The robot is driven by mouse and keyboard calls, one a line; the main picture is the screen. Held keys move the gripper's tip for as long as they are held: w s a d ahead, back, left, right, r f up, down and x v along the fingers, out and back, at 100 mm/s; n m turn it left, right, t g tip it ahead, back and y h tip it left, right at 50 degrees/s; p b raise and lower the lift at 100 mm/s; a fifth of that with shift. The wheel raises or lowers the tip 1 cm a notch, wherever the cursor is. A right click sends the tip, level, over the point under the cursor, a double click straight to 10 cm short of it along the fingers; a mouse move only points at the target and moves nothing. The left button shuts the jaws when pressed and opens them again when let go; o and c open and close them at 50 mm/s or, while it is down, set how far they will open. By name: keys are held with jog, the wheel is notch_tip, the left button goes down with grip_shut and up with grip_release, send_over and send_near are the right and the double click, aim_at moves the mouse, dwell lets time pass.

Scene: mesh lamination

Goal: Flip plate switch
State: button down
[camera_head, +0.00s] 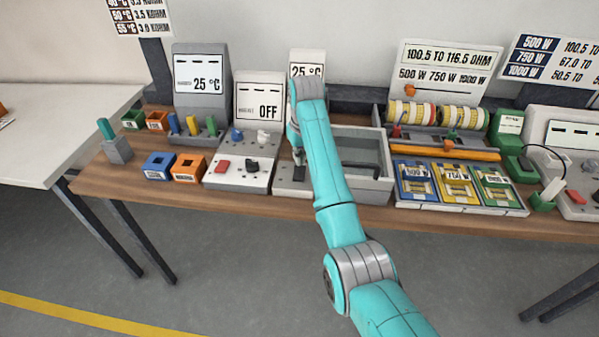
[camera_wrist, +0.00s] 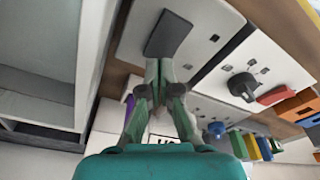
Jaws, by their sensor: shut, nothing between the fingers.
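A dark grey rectangular plate (camera_wrist: 168,35) lies on a light panel (camera_wrist: 135,40) in the wrist view; it looks like the plate switch. In the head view, a dark plate (camera_head: 299,174) shows on the panel just below my fingertips. My gripper (camera_head: 298,158) points down over this panel, shut and empty. In the wrist view, the closed fingertips (camera_wrist: 158,66) are close to the plate's near edge; I cannot tell whether they touch it. My arm hides part of the panel and the display behind it in the head view.
An open grey bin (camera_head: 372,190) stands right of the panel. On the left, a control panel (camera_head: 237,180) carries a red switch (camera_head: 222,166) and a black knob (camera_head: 253,165) below a display reading OFF (camera_head: 260,98). Blue, yellow and green plates (camera_head: 456,183) lie further right.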

aim_at(300, 168)
jog(key=shift+f, duration=1.1)
dwell(0.6)
jog(key=shift+r, duration=3.55)
